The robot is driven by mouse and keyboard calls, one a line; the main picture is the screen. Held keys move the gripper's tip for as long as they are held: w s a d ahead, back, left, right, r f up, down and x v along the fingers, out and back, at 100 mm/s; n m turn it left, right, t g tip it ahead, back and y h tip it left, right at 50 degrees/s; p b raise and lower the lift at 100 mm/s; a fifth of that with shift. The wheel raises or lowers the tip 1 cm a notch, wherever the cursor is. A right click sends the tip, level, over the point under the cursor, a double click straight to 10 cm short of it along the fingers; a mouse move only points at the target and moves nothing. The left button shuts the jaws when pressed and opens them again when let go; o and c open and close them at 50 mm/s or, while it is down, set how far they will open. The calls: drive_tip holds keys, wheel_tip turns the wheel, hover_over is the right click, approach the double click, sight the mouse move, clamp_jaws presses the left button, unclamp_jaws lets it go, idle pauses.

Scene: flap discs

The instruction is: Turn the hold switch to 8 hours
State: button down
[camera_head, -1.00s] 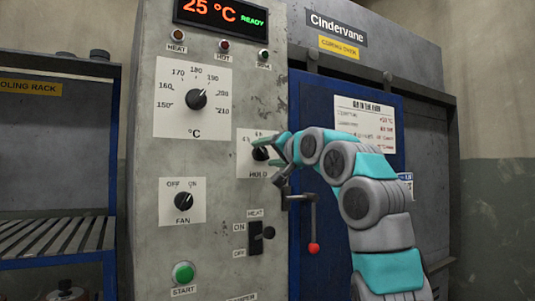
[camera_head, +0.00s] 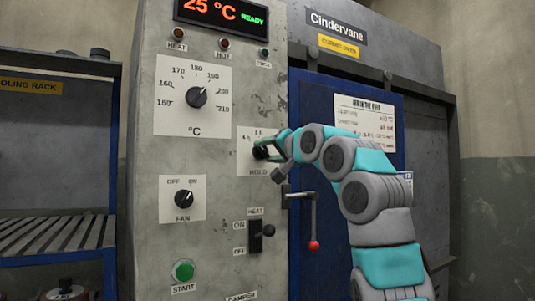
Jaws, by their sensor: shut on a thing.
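The hold switch (camera_head: 259,153) is a small black knob on a white plate marked HOLD, on the grey control panel. My gripper (camera_head: 268,149) is shut on this knob, with its teal fingers around it. The fingers hide part of the knob and part of the hour marks on the plate, so I cannot read which mark the knob points to.
The temperature dial (camera_head: 197,97) is above left and the fan switch (camera_head: 183,198) below left. The heat switch (camera_head: 262,231) and green start button (camera_head: 183,271) are lower down. A door handle with a red knob (camera_head: 314,245) hangs close below my gripper.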

drive_tip(key=shift+m+b, duration=0.3)
drive_tip(key=shift+b, duration=0.2)
drive_tip(key=shift+f+m, duration=0.1)
drive_tip(key=shift+m, duration=0.2)
drive_tip(key=shift+s+r+m, duration=0.1)
drive_tip(key=shift+r+m, duration=0.15)
drive_tip(key=shift+m, duration=1.05)
drive_tip(key=shift+r+m+p, duration=0.1)
drive_tip(key=shift+m+p, duration=0.4)
drive_tip(key=shift+m, duration=0.3)
drive_tip(key=shift+p, duration=0.3)
drive_tip(key=shift+m+p, duration=0.3)
drive_tip(key=shift+m, duration=0.2)
drive_tip(key=shift+m+p, duration=0.9)
drive_tip(key=shift+p, duration=0.2)
drive_tip(key=shift+f, duration=0.3)
